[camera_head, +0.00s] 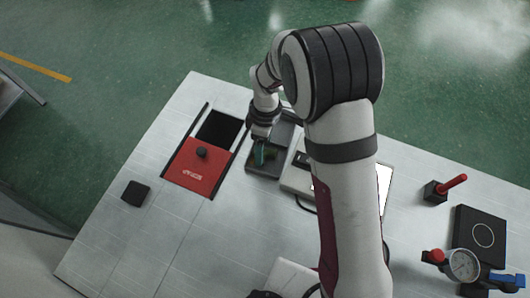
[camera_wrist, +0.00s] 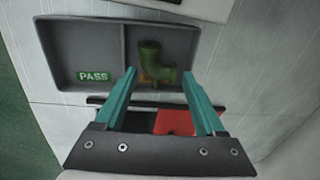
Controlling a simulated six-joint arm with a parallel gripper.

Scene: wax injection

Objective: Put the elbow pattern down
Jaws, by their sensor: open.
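The elbow pattern (camera_wrist: 152,62) is a small green bent tube in the wrist view. It lies in the right compartment of a dark grey tray (camera_wrist: 60,50); the left compartment bears a green PASS label (camera_wrist: 94,76). My gripper (camera_wrist: 162,80) is open, its two teal fingers apart on either side of the pattern's near end. Whether a finger touches the pattern cannot be told. In the head view my gripper (camera_head: 262,155) is over the tray (camera_head: 262,170), and the arm hides part of that area.
A red sliding lid (camera_head: 200,168) with a black knob partly covers a dark opening left of the tray. A black block (camera_head: 135,193) lies at far left. A red lever (camera_head: 452,185), a gauge (camera_head: 463,265) and a black plate (camera_head: 480,235) stand at right. The front left table is clear.

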